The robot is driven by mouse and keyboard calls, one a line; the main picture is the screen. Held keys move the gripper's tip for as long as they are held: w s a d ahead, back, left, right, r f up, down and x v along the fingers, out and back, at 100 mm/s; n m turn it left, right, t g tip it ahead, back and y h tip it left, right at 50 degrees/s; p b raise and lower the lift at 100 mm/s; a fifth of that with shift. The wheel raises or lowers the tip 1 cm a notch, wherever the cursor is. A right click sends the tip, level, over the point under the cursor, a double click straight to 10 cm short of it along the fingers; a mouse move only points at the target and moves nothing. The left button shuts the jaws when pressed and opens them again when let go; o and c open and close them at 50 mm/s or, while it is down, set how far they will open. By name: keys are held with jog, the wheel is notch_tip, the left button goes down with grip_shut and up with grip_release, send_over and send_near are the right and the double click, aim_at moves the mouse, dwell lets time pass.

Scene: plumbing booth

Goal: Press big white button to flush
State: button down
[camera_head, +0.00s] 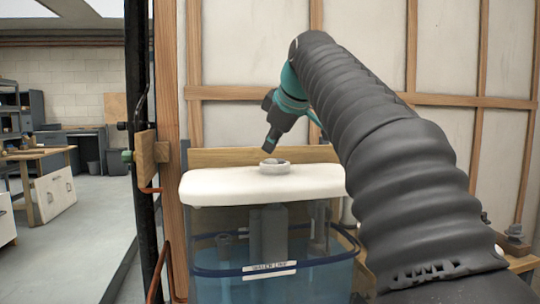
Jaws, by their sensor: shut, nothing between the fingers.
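The toilet tank (222,267) is transparent blue, with a white lid (215,185) on top. A round white button assembly (274,168) sits in the middle of the lid, with a grey top at its centre. My gripper (268,149) is shut and empty. It points down and slightly left, with its tips at or just above the button's centre. I cannot tell whether the tips touch the button. My dark ribbed arm comes in from the right and hides the lid's right end.
A wooden stud wall (350,30) stands behind the tank. A dark vertical pipe (137,100) and a copper pipe (158,270) run left of the tank. A workbench (38,155) stands far left, with open floor (95,230) before it.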

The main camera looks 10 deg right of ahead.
aim_at(271, 160)
jog(key=shift+r, duration=0.1)
notch_tip(271, 160, up, 3)
jog(key=p, duration=0.3)
jog(key=shift+r, duration=0.9)
